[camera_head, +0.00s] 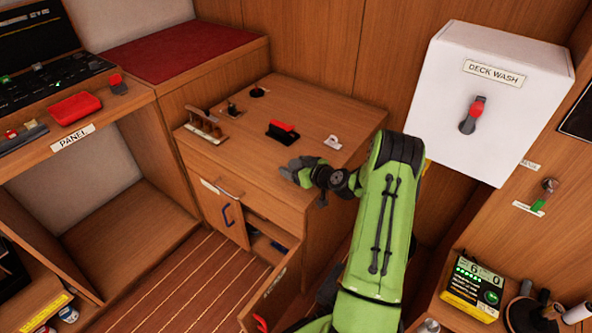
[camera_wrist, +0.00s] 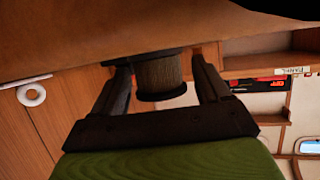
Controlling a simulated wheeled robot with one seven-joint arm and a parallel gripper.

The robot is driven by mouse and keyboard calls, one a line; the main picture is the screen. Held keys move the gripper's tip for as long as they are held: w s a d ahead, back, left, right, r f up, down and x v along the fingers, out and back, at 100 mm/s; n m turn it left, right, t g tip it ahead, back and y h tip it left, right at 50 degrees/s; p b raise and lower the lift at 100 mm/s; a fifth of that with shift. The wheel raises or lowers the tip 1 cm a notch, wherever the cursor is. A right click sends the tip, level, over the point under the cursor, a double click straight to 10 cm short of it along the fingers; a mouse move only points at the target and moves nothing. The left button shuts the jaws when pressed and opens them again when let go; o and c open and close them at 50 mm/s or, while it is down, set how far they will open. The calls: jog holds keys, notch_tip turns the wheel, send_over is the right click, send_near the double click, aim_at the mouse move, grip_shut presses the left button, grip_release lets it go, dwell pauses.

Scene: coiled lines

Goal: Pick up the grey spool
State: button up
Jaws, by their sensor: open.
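In the wrist view a spool (camera_wrist: 158,72) with grey-brown winding and dark flanges sits between my two fingers. My gripper (camera_wrist: 160,64) is open around it. Gaps show between the winding and the fingers, the right one clearer; whether the dark flange touches the left finger I cannot tell. In the head view my gripper (camera_head: 293,170) is low over the front right part of the wooden cabinet top (camera_head: 240,155). I cannot make the spool out there apart from the dark gripper.
On the cabinet top are a wooden rack (camera_head: 205,126), a black knob (camera_head: 257,92), a red-and-black piece (camera_head: 282,131) and a small white fitting (camera_head: 332,142). The white DECK WASH box (camera_head: 490,105) is right of my arm.

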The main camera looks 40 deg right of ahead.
jog(key=shift+c, duration=0.4)
jog(key=c, duration=0.9)
